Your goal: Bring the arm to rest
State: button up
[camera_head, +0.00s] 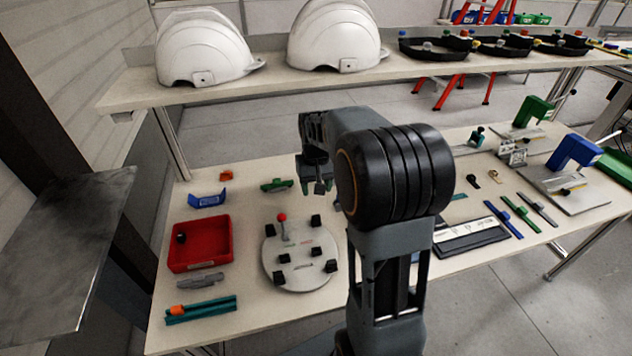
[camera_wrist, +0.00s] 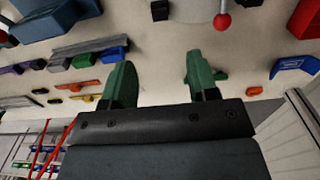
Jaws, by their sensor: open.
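My arm is raised in front of the table (camera_head: 215,335), bent at the elbow, with the large black joint near the middle of the head camera view. My gripper (camera_head: 319,187) points down above the table, to the right of a small green part (camera_head: 277,185). In the wrist view my gripper (camera_wrist: 163,78) shows two green fingers spread apart with nothing between them. The arm hides part of the table's middle.
Left are a red tray (camera_head: 228,232), a blue bracket (camera_head: 208,198) and a round plate (camera_head: 268,258) with black blocks and a red-knobbed lever. Right are a blue fixture (camera_head: 573,150) and a green fixture (camera_head: 534,111). White helmet shells (camera_head: 202,50) stand on the shelf behind.

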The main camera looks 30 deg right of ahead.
jog(key=shift+r, duration=0.65)
jog(key=s+a+r+n+t, duration=0.1)
jog(key=s+a, duration=0.4)
jog(key=s, duration=0.3)
jog(key=s+a+r+n+t, duration=0.1)
jog(key=s+a, duration=0.3)
jog(key=s, duration=0.4)
jog(key=shift+a+r+n+t+p, duration=0.35)
jog(key=shift+r+t, duration=0.15)
jog(key=shift+t, duration=0.3)
